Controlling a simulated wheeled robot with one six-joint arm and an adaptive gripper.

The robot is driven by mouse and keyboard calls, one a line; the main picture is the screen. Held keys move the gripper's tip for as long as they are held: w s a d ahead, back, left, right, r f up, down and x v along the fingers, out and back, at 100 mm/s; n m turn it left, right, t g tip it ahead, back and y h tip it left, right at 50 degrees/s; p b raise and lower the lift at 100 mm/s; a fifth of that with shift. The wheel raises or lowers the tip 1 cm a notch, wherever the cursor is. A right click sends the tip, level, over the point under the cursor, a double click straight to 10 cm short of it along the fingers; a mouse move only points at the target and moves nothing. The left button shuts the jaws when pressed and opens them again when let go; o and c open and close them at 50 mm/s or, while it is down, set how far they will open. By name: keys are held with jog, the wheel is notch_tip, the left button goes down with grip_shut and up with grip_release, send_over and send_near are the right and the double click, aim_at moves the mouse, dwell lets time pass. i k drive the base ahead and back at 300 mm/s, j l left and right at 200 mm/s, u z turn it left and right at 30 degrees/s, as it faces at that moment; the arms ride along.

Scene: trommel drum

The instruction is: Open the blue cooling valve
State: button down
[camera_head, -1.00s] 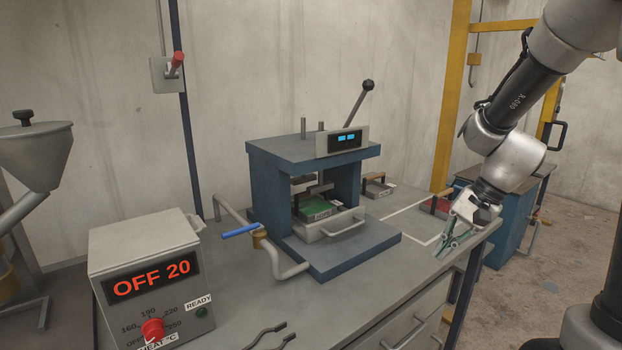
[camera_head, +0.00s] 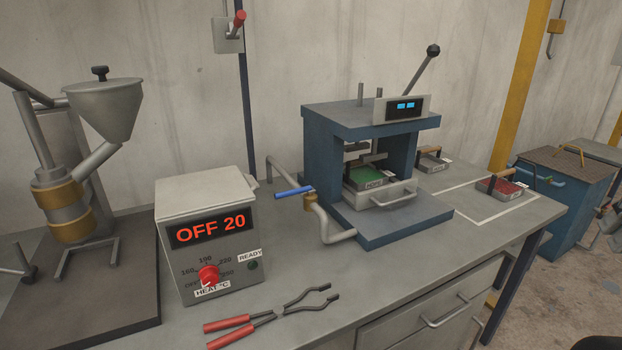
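The blue cooling valve handle (camera_head: 294,192) is a short lever on a brass valve body (camera_head: 310,203) in the grey pipe (camera_head: 330,228) at the left side of the press. The lever points left, roughly across the pipe's run. The blue press (camera_head: 390,226) stands on the bench with a green-topped mould (camera_head: 378,178) in it and its long lever (camera_head: 421,70) raised. My gripper is not in view. Only a small part of my arm may show at the right edge.
A heater box (camera_head: 205,222) reading OFF 20 stands left of the valve. Red-handled tongs (camera_head: 268,314) lie in front. A hopper machine (camera_head: 105,110) is at far left. A red-filled mould (camera_head: 503,188) sits on the right.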

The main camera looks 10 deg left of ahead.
aim_at(309, 189)
jog(key=i+l+u, duration=0.1)
jog(key=u, duration=0.3)
jog(key=i+l+u, duration=0.1)
jog(key=u, duration=0.3)
jog(key=i+l+u, duration=0.1)
jog(key=u, duration=0.3)
jog(key=l, duration=0.1)
